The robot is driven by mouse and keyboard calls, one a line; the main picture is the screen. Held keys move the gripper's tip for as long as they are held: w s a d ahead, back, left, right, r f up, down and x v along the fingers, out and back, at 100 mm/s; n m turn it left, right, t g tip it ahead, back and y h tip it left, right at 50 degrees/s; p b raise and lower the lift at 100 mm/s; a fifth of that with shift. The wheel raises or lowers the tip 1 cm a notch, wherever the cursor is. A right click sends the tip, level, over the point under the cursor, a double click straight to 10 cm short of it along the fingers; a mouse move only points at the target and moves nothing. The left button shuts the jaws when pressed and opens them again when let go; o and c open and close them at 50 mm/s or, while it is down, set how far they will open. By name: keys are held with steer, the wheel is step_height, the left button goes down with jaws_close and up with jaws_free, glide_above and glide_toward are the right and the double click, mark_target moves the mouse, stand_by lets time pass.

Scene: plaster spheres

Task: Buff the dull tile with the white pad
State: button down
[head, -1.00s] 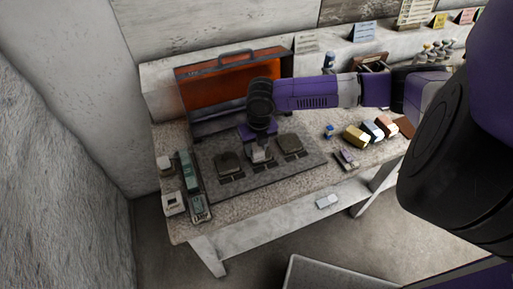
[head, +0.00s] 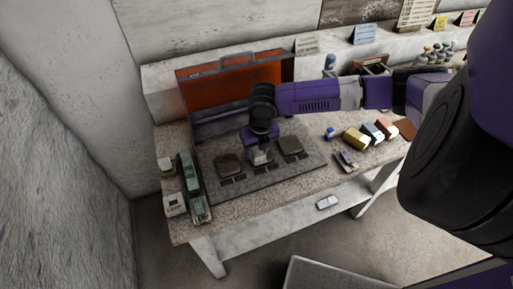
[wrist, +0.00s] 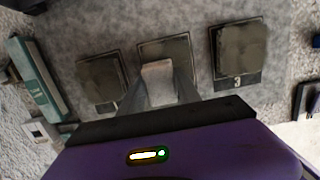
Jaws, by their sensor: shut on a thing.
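My gripper (wrist: 158,88) is shut on a pale pad (wrist: 158,69), held between its two grey fingers. The pad is over the middle tile (wrist: 181,46), which it and my fingers partly hide. I cannot tell whether the pad touches the tile. In the head view my gripper (head: 260,150) and the pad (head: 260,158) are at the middle of the dark board. A brownish tile (head: 228,164) lies to the left and another (head: 291,145) to the right. The right tile (wrist: 240,50) has a label "3" in the wrist view. Both side tiles look dull.
Green-grey tools (head: 188,172) and pale blocks (head: 174,204) stand at the table's left. An open orange-lined case (head: 230,92) stands behind the board (head: 250,187). Coloured blocks (head: 356,138) and a small blue item (head: 329,133) are at the right. A pale item (head: 327,202) lies on the lower shelf.

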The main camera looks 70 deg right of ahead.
steer(key=shift+s+a, duration=0.5)
steer(key=shift+a, duration=0.1)
steer(key=shift+w+d, duration=1.25)
steer(key=shift+d, duration=0.15)
steer(key=shift+s+a+r+p, duration=0.15)
steer(key=shift+s+a+p, duration=0.25)
steer(key=shift+s+a, duration=0.8)
steer(key=shift+a, duration=0.2)
